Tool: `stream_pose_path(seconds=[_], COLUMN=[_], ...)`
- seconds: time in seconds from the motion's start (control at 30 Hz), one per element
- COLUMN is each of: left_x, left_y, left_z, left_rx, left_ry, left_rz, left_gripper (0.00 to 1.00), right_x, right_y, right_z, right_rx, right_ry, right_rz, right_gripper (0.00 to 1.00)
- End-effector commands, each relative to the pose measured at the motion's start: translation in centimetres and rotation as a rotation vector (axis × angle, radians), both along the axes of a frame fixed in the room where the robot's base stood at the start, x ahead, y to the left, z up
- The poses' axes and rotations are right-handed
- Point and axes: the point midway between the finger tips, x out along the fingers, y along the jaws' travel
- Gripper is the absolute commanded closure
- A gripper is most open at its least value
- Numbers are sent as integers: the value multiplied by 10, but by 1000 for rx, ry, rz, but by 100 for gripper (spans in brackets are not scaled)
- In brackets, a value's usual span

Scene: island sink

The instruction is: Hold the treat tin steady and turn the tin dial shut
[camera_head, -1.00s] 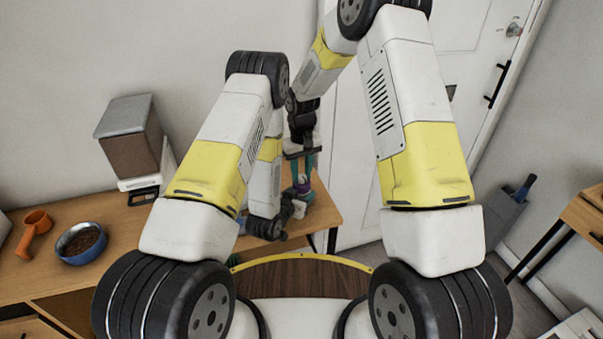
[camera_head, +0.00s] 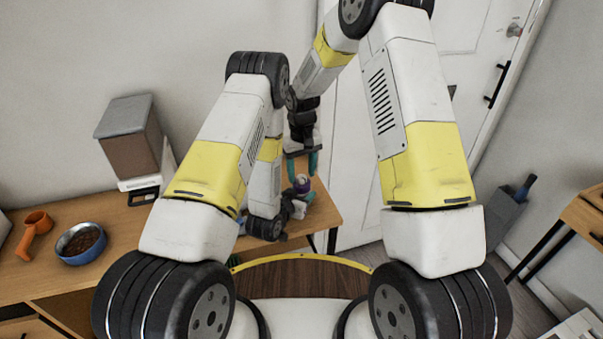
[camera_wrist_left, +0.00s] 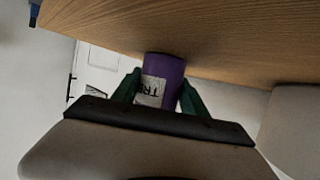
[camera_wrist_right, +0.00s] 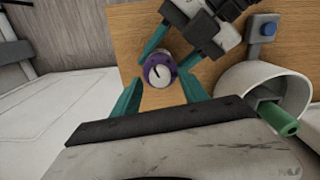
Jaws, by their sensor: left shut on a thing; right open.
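The treat tin is purple with a pale label and stands on the wooden counter, seen from the side in the left wrist view (camera_wrist_left: 170,68). My left gripper (camera_wrist_left: 160,92) is shut on the tin, one green finger on each side. From above, in the right wrist view, the tin's purple rim (camera_wrist_right: 148,80) surrounds a pale dial (camera_wrist_right: 160,74) with a dark pointer mark. My right gripper (camera_wrist_right: 160,100) is open above the tin, its fingers apart and not touching the dial. In the head view the tin (camera_head: 302,184) is small and partly hidden by my arms.
A white cylindrical container (camera_wrist_right: 262,88) with a green object (camera_wrist_right: 279,118) is near the tin, beside a small blue-topped item (camera_wrist_right: 267,29). A blue food bowl (camera_head: 81,243), an orange scoop (camera_head: 35,230) and a grey-lidded bin (camera_head: 130,135) are at left. The counter's edge is close to the tin.

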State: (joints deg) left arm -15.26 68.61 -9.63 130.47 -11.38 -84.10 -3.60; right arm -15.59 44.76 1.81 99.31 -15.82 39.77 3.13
Motion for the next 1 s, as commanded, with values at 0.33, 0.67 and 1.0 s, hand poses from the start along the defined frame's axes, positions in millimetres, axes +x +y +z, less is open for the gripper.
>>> stream_pose_path(seconds=[0.33, 0.67, 1.0], left_x=[0, 0, 0], left_y=[0, 0, 0], left_z=[0, 0, 0], left_rx=[0, 0, 0], left_ry=[0, -1, -1], left_rz=[0, 0, 0], left_gripper=[95, 95, 95], right_x=[1, 1, 1], right_y=[0, 0, 0], right_z=[70, 112, 114], right_rx=[2, 1, 1], right_ry=[-6, -3, -2], right_rz=[0, 1, 1], right_gripper=[48, 48, 48])
